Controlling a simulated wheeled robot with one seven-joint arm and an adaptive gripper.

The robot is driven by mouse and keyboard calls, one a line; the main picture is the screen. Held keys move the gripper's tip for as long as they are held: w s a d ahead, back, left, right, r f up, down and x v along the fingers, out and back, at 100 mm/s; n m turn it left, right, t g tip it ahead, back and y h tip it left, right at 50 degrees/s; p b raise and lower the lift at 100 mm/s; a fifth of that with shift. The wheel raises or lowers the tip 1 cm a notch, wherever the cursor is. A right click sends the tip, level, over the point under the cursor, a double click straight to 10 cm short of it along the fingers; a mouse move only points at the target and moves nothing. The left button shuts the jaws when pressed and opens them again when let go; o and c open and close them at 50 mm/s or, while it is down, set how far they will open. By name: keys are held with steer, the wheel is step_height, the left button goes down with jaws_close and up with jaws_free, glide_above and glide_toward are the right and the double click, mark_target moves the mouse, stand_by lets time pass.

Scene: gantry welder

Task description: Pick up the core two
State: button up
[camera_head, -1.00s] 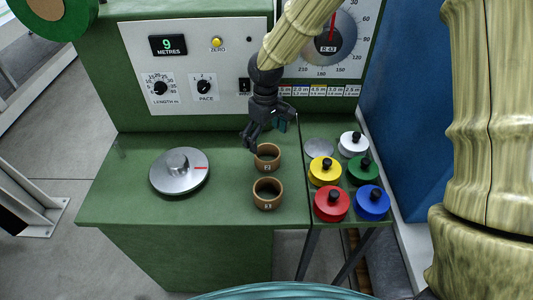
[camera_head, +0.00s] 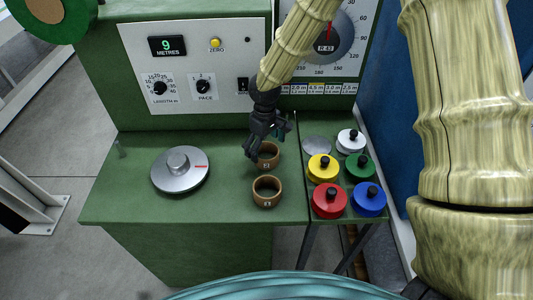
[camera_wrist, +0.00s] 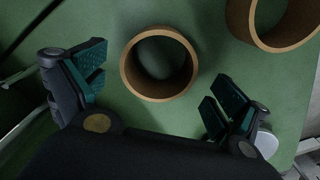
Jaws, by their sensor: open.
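Core two (camera_head: 270,164) is a short brown tube standing upright on the green bench top, the farther of two such tubes; its label looks like a 2. My gripper (camera_head: 266,143) is just above it, pointing down, with its dark fingers hiding part of its far rim. In the wrist view my gripper (camera_wrist: 155,72) is open and empty, with teal-padded fingers spread wide. A brown tube, apparently core two (camera_wrist: 128,65), shows between and a little beyond them. I cannot tell whether the fingers touch it.
The other brown core (camera_head: 267,202) stands close in front; it also shows in the wrist view (camera_wrist: 240,22). A silver dial (camera_head: 180,180) lies to the left. Colored knobbed discs, including a yellow one (camera_head: 322,167), sit on the right shelf. The control panel (camera_head: 190,65) rises behind.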

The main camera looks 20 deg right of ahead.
steer(key=shift+w+d+f+p, duration=0.1)
steer(key=shift+f+p, duration=0.4)
steer(key=shift+f, duration=0.2)
steer(key=shift+f+p, duration=0.3)
steer(key=shift+f, duration=0.9)
steer(key=shift+c, duration=0.5)
steer(key=c, duration=1)
